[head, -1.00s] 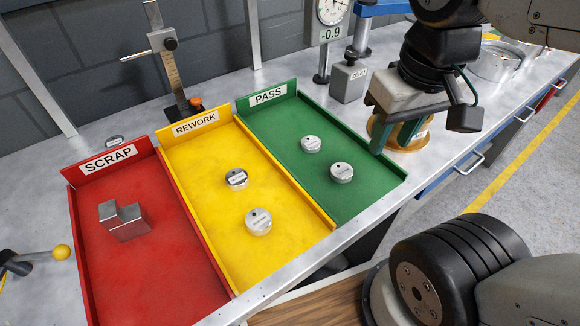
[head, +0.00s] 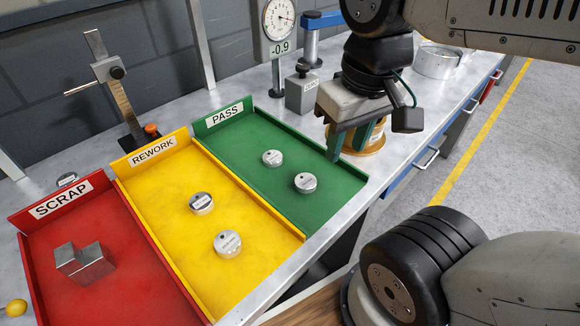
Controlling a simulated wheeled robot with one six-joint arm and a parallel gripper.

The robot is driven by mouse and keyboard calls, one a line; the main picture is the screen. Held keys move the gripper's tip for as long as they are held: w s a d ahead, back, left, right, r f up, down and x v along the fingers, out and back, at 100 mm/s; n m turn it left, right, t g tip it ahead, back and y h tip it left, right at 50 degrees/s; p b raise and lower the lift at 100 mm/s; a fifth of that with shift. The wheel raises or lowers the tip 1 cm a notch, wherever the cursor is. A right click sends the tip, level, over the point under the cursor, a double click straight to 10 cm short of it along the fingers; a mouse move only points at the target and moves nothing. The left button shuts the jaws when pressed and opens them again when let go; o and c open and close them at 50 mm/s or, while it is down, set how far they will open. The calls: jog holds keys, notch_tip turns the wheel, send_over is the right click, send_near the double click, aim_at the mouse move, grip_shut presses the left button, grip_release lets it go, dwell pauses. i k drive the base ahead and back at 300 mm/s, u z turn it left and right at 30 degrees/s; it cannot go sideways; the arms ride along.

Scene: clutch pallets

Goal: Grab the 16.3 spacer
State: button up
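Several small round metal spacers with pale labels lie in the trays; I cannot read the labels, so I cannot tell which is 16.3. In the head view, one spacer (head: 273,158) and another spacer (head: 305,183) lie in the green PASS tray (head: 235,160). A spacer (head: 201,203) and a nearer spacer (head: 228,244) lie in the yellow REWORK tray (head: 165,200). My gripper (head: 352,146) points down beyond the right edge of the PASS tray, apart from the spacers. Its teal fingers are spread with nothing seen between them.
A metal block with a notch (head: 84,263) lies in the red SCRAP tray (head: 115,235). A brass-coloured round piece (head: 372,145) stands behind my fingers. A small grey block (head: 301,92), a dial gauge (head: 279,22) and a height gauge (head: 120,95) stand behind the trays.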

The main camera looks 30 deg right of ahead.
aim_at(306, 183)
jog(key=z, duration=2.5)
jog(key=k, duration=1.6)
jog(key=u, duration=1.2)
